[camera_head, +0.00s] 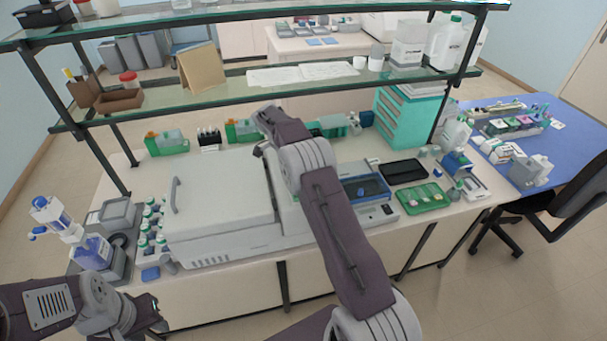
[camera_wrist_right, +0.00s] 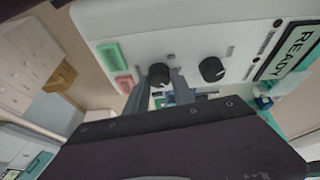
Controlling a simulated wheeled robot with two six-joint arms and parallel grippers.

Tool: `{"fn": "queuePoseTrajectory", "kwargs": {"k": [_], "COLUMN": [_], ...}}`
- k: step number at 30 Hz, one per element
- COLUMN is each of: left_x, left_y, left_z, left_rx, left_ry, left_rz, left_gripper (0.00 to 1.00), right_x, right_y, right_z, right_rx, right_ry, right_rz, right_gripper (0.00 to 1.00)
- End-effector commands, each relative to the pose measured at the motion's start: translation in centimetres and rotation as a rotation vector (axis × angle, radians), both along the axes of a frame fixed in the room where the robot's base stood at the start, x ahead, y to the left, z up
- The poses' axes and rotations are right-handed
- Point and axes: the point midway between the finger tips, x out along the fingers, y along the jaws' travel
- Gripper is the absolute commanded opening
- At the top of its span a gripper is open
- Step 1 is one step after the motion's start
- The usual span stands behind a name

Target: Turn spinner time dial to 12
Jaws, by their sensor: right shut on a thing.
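In the right wrist view the spinner's pale front panel (camera_wrist_right: 185,45) carries two black round dials, tilted in the picture. My right gripper (camera_wrist_right: 160,82) has one finger on each side of the left dial (camera_wrist_right: 158,72) and is shut on it. The other dial (camera_wrist_right: 212,69) stands free to its right. The labels and the dial's pointer are too small to read. A display (camera_wrist_right: 295,52) reads READY.
A large lidded grey machine (camera_head: 218,205) fills the bench's left middle. Green (camera_wrist_right: 109,54) and red (camera_wrist_right: 123,85) buttons sit beside the held dial. A green tray (camera_head: 423,198) and black tray (camera_head: 404,171) lie right of my arm. Glass shelves (camera_head: 230,90) span above.

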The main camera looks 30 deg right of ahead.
Motion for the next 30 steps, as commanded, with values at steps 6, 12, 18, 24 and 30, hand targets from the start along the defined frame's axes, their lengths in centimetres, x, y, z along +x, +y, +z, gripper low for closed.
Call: {"fn": "queuePoseTrajectory", "kwargs": {"k": [6, 12, 18, 24, 30], "left_x": [0.0, 0.0, 0.0, 0.0, 0.0], "left_y": [0.0, 0.0, 0.0, 0.0, 0.0], "left_z": [0.0, 0.0, -0.4, -0.2, 1.1], "left_rx": [0.0, 0.0, 0.0, 0.0, 0.0], "left_ry": [0.0, 0.0, 0.0, 0.0, 0.0], "left_rz": [0.0, 0.0, 0.0, 0.0, 0.0], "left_gripper": [0.36, 0.36, 0.36, 0.36, 0.36], "right_x": [-0.1, 0.0, 0.3, 0.7, 0.9], "right_y": [0.1, 0.0, 0.7, 2.4, 3.3], "right_z": [-0.1, -0.1, 1.4, 5.7, 8.1], "right_rx": [0.001, 0.001, 0.0, 0.001, 0.001], "right_ry": [0.003, 0.002, -0.001, -0.003, 0.002], "right_rz": [0.0, 0.0, 0.002, 0.002, 0.001], "right_gripper": [0.51, 0.51, 0.51, 0.51, 0.51]}}
